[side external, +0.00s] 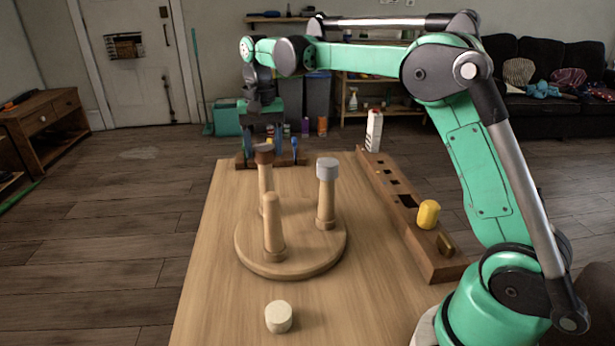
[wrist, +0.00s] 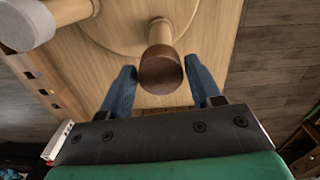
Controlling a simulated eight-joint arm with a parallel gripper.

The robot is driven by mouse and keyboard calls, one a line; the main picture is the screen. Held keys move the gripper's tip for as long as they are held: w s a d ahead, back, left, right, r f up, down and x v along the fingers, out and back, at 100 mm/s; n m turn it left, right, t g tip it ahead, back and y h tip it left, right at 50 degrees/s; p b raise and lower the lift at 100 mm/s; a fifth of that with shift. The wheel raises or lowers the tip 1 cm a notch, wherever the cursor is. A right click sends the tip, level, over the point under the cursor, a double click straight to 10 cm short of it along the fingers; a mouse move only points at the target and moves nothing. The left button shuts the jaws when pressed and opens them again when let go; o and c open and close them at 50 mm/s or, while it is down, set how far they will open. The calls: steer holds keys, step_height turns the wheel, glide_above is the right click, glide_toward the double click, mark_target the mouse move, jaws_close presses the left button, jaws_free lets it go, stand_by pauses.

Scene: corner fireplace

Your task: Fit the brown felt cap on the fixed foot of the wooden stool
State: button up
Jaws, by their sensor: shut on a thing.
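The wooden stool lies upside down on the table, its round seat (side external: 290,257) flat and its legs pointing up. The brown felt cap (side external: 264,157) is at the top of the far left leg (side external: 264,180); it also shows in the wrist view (wrist: 161,74). My gripper (side external: 263,140) is above that leg, pointing down, with its blue fingers on either side of the cap in the wrist view (wrist: 163,90). It is shut on the cap. The cap hides the leg's tip, so how deep it sits cannot be told.
A grey cap (side external: 328,167) is on the right leg; the near leg (side external: 273,225) is bare. A cream cap (side external: 279,317) lies on the near table. A slotted wooden rack (side external: 390,190) along the right edge bears a yellow piece (side external: 428,214). A white bottle (side external: 374,130) stands behind.

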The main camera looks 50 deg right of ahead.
steer(key=shift+f, duration=0.5)
steer(key=o, duration=1.2)
step_height(320, 180, up, 5)
steer(key=shift+f, duration=0.1)
steer(key=shift+s+a+r, duration=0.1)
steer(key=shift+r, duration=0.35)
steer(key=s+a+f+n+t, duration=0.3)
steer(key=s+n, duration=0.1)
steer(key=s, duration=0.4)
steer(key=s+a+f+n+t, duration=0.3)
steer(key=s+n+t, duration=0.1)
steer(key=s, duration=0.3)
steer(key=shift+s+a+f, duration=0.25)
steer(key=shift+s+f, duration=0.05)
steer(key=shift+s, duration=0.1)
